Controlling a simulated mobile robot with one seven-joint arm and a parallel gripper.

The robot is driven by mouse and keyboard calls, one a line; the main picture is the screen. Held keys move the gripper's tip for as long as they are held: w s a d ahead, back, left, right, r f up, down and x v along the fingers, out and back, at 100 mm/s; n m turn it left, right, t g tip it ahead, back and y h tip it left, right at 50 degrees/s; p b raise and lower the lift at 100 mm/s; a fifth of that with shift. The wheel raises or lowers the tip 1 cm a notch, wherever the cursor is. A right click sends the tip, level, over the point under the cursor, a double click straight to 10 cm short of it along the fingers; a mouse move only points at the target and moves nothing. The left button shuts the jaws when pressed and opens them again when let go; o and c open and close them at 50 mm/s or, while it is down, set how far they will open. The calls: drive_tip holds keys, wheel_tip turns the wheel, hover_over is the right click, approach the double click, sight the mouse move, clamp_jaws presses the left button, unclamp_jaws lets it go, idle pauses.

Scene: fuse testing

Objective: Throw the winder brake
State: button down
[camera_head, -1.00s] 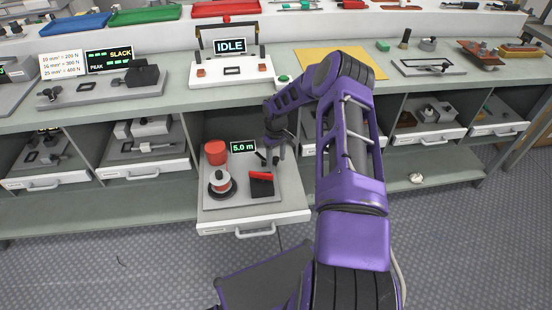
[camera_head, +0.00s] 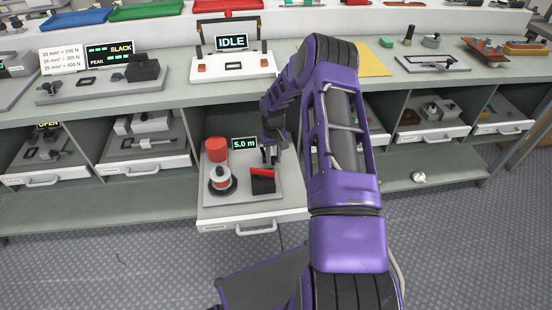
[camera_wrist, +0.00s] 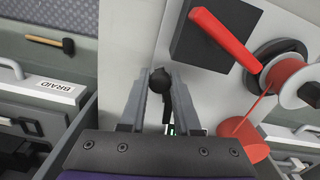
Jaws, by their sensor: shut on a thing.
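The winder sits on a grey plate (camera_head: 243,191) in an open drawer (camera_head: 222,217). It has a white-and-red spool (camera_head: 221,181), a red cylinder (camera_head: 216,150), a black block (camera_head: 263,186) with a red lever (camera_head: 262,171), and a 5.0 m display (camera_head: 244,143). My gripper (camera_head: 269,153) reaches down at the plate's back right. In the wrist view my gripper (camera_wrist: 160,80) is shut on a black ball-knobbed lever (camera_wrist: 161,82), which sits between the fingers. The red lever (camera_wrist: 226,42) is apart from them, up and right. The knobbed lever's base is partly hidden.
The bench top overhangs behind the open drawer, with a device reading IDLE (camera_head: 231,42) on it. Other drawers with parts flank it. The floor in front is clear.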

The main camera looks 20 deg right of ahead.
drive_tip(key=c, duration=0.6)
unclamp_jaws()
wheel_tip(320, 180, up, 18)
drive_tip(key=shift+f+p, duration=0.25)
drive_tip(key=shift+p, duration=0.85)
